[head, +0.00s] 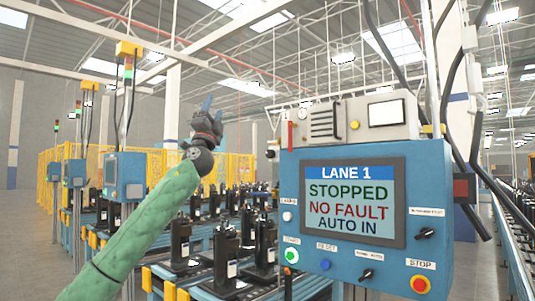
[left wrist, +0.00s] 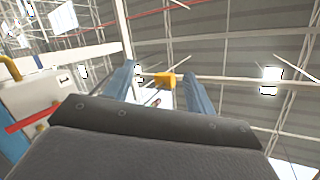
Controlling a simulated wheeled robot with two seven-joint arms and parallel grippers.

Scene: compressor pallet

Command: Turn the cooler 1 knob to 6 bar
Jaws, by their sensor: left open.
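My left gripper (head: 207,106) is raised left of the blue control cabinet, with its blue fingers pointing up. In the left wrist view its two fingers (left wrist: 160,88) stand apart with nothing held between them. A pale unit (head: 326,122) with a vent grille sits on the cabinet, and part of a pale box (left wrist: 32,95) with a red bar shows at the left of the wrist view. The unit carries a small yellow round part (head: 354,125) and a small gauge-like disc (head: 303,113). I cannot tell which part is the cooler 1 knob, and no bar scale is readable. My right gripper is out of view.
The blue cabinet (head: 284,180) has a screen (head: 350,203) reading LANE 1, STOPPED, NO FAULT, AUTO IN. Below are a green start button (head: 291,256) and a red stop button (head: 420,284). Conveyors with dark compressors (head: 226,254) stand behind my left arm. Open air surrounds the gripper.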

